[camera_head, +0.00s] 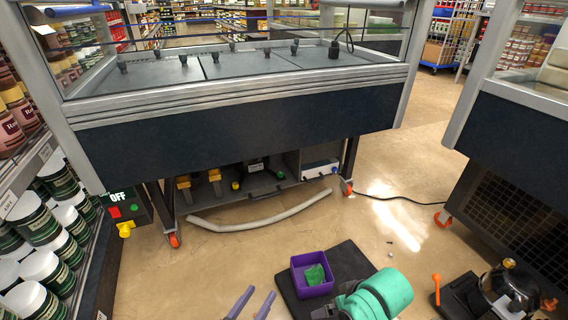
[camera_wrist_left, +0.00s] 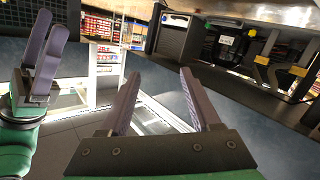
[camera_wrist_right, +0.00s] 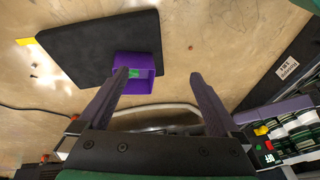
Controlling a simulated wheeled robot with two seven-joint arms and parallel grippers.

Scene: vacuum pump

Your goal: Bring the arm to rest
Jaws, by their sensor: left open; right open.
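My left gripper (camera_head: 261,291) shows at the bottom of the head view with its two purple-grey fingers apart. In the left wrist view its fingers (camera_wrist_left: 160,70) are spread with nothing between them. My right gripper (camera_wrist_right: 158,74) is open and empty in the right wrist view. I cannot make out its fingers in the head view. A purple bin (camera_head: 298,278) with a green piece (camera_head: 315,274) inside stands on a black mat (camera_head: 345,258). In the right wrist view the bin (camera_wrist_right: 148,60) appears beyond and between the open fingers, apart from them.
A display case (camera_head: 240,130) on wheeled legs fills the back. A grey hose (camera_head: 262,219) lies on the floor before it. An OFF switch box (camera_head: 122,205) is at left, beside shelves of jars (camera_head: 42,220). A machine with a round black vessel (camera_head: 508,285) stands at right.

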